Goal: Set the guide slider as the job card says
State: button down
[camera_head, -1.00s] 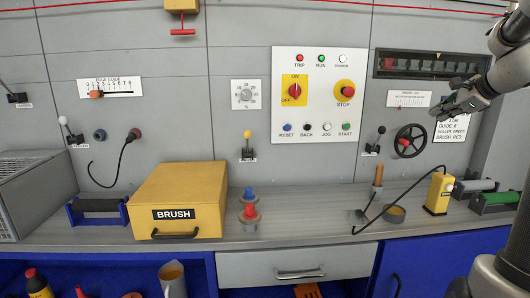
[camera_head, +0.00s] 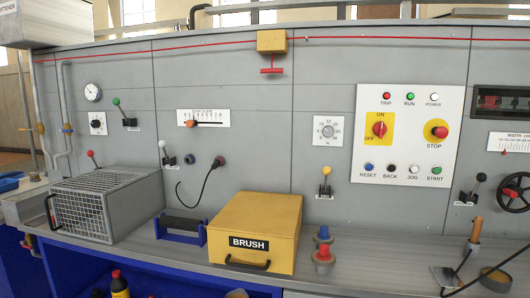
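The guide slider is a white scale plate (camera_head: 209,118) on the grey wall panel, left of centre. Its orange knob (camera_head: 191,123) sits near the left end of the dark slot. The scale marks and lettering are too small to read surely. The job card is outside the present view. My gripper is not in view, so where it is relative to the slider does not show.
Below the slider are a white-knobbed lever (camera_head: 164,152) and a plug on a black cable (camera_head: 219,162). A yellow BRUSH box (camera_head: 257,220), blue-ended brush holder (camera_head: 180,229) and grey mesh cage (camera_head: 110,204) stand on the bench.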

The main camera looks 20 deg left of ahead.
aim_at(190, 124)
jog(key=u, duration=1.3)
